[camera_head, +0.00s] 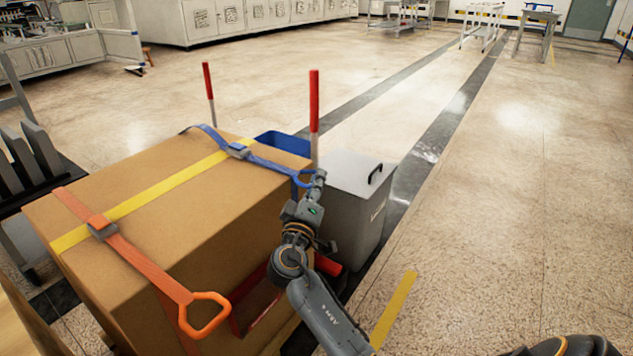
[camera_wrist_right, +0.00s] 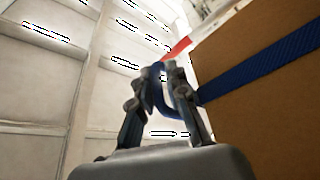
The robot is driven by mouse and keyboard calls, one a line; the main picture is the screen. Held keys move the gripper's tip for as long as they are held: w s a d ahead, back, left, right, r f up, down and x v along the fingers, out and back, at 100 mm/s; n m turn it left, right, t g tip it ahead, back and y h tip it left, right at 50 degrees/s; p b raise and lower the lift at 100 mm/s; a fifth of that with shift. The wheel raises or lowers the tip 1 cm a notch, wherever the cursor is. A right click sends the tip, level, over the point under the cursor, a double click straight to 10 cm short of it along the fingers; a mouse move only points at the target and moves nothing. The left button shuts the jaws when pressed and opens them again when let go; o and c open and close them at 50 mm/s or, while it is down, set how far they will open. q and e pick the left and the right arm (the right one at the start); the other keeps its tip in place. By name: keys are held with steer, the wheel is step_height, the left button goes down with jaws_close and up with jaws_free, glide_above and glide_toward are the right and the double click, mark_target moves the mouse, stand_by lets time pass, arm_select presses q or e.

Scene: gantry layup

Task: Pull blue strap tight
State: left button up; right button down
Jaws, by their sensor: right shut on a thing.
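The blue strap (camera_head: 268,163) runs over the far part of a large cardboard box (camera_head: 190,215), through a blue buckle (camera_head: 238,151). It ends in a blue loop handle (camera_head: 303,178) at the box's right edge. My right gripper (camera_head: 317,178) is at that handle. In the right wrist view my right gripper (camera_wrist_right: 165,75) is shut on the blue handle (camera_wrist_right: 163,100), and the blue strap (camera_wrist_right: 265,72) runs from it along the box side without visible slack. My left gripper is not in view.
An orange strap (camera_head: 140,258) with a triangular handle (camera_head: 203,315) crosses the near part of the box. A yellow band (camera_head: 150,193) crosses both straps. A grey lidded bin (camera_head: 357,200), a blue bin (camera_head: 285,143) and red-topped posts (camera_head: 314,100) stand beside the box. Floor at right is clear.

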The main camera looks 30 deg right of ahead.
steer(key=s+d, duration=0.3)
steer(key=s, duration=0.4)
steer(key=shift+s+r+p, duration=0.15)
steer(key=shift+s+p, duration=0.05)
steer(key=shift+p, duration=0.25)
steer(key=shift+d, duration=0.15)
steer(key=c, duration=1.6)
jaws_free()
steer(key=shift+o, duration=0.9)
steer(key=shift+s, duration=0.2)
steer(key=v, duration=1.2)
